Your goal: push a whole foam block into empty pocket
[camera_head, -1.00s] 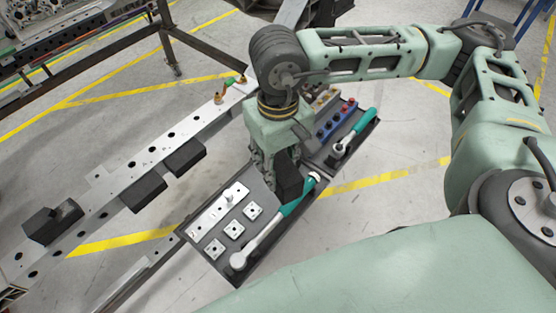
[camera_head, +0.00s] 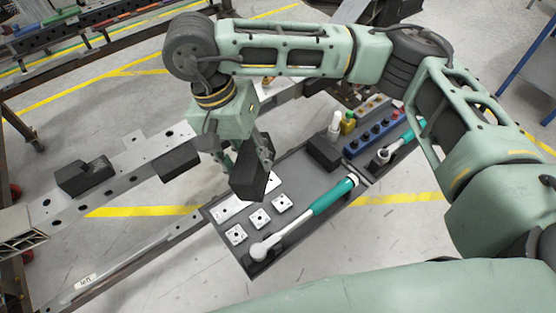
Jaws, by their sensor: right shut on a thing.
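My right gripper (camera_head: 246,150) is shut on a black foam block (camera_head: 252,174). It holds the block tilted above the left part of the tool tray, in front of the chassis beam (camera_head: 128,160). One black foam block (camera_head: 177,161) sits at the near side of the beam, left of my gripper. Another dark block (camera_head: 85,175) is farther left on the beam. A further black block (camera_head: 323,152) stands in the tray. My right arm and gripper hide part of the beam, and I cannot make out the empty pocket. My left gripper is out of view.
The tray (camera_head: 232,246) holds small square plates (camera_head: 260,218), a long pale plate (camera_head: 228,209) and a green-handled ratchet (camera_head: 305,218). Bottles (camera_head: 348,122) and a blue socket rail (camera_head: 372,139) are at its right. A rail (camera_head: 130,265) runs at lower left.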

